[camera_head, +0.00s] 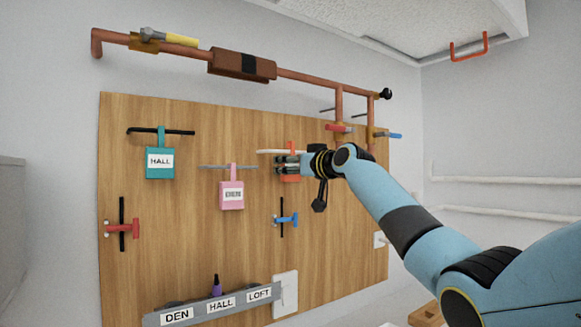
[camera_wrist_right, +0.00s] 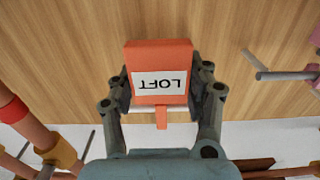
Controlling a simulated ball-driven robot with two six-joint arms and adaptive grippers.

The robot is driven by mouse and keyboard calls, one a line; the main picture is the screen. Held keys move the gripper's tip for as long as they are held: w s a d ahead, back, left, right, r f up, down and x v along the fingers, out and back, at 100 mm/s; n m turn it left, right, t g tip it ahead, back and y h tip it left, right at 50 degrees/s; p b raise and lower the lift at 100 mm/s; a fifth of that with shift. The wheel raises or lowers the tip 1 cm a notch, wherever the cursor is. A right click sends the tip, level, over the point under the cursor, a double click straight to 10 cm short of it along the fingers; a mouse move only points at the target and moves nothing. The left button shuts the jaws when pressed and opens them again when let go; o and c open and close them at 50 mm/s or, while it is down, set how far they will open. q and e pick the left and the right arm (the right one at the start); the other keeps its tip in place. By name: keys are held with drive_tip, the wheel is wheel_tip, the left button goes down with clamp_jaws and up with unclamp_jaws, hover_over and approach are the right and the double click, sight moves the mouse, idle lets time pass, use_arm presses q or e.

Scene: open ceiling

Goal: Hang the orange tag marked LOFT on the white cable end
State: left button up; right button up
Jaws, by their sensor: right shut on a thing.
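The orange tag (camera_wrist_right: 160,57) shows upside down in the right wrist view, with its white LOFT label facing the camera. My right gripper (camera_wrist_right: 162,88) is shut on it, one finger on each side. In the head view the right gripper (camera_head: 285,165) is in front of the board, and orange parts of the tag (camera_head: 291,146) show above and below it. The white cable end (camera_head: 268,151) sticks out to the left at the height of the tag's upper part. A white strip crosses by the tag's strap in the wrist view. I cannot tell whether the strap is around the cable. My left gripper is out of view.
A teal HALL tag (camera_head: 160,163) hangs on a black cable at the left. A pink tag (camera_head: 231,194) hangs on a grey cable close to the gripper's left. A blue-handled valve (camera_head: 287,219) is below. Copper pipes (camera_head: 300,77) run above the wooden board (camera_head: 190,250).

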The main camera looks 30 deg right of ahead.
drive_tip(key=shift+f+b, duration=0.55)
drive_tip(key=shift+f, duration=0.2)
idle(0.5)
drive_tip(key=o, duration=1.2)
